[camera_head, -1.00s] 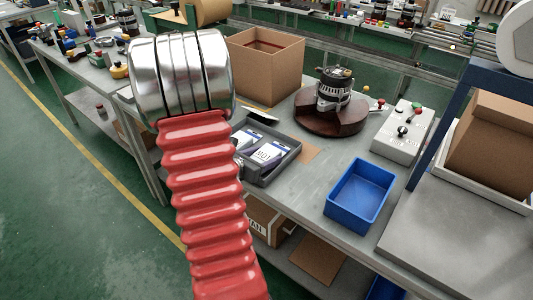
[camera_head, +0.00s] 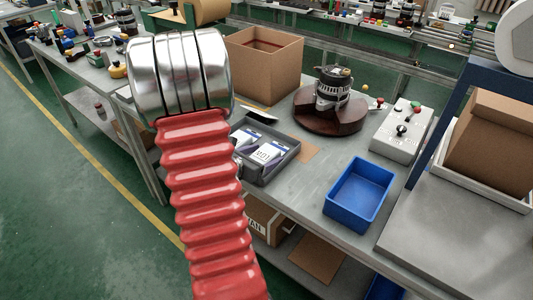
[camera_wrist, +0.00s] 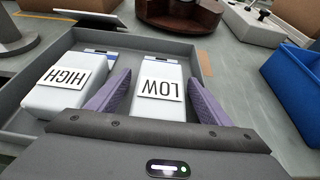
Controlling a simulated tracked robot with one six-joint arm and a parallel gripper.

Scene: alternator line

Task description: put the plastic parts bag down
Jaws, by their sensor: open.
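Two white plastic parts bags lie side by side in a shallow grey tray (camera_wrist: 140,43). The one labelled LOW (camera_wrist: 157,108) is on the right in the wrist view, and the one labelled HIGH (camera_wrist: 62,85) is on the left. My gripper (camera_wrist: 158,78) is open, with one purple finger on each side of the LOW bag. I cannot tell whether the fingers touch it. The LOW bag appears to rest in the tray. In the head view the tray (camera_head: 283,166) stands on the bench, and my red arm hides its left part and most of my gripper.
A blue bin (camera_head: 359,193) stands to the right of the tray. An alternator (camera_head: 333,88) on a round brown base (camera_head: 330,122) and a cardboard box (camera_head: 265,66) stand behind. A grey control box (camera_head: 402,132) is at the right. Bare bench lies between tray and bin.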

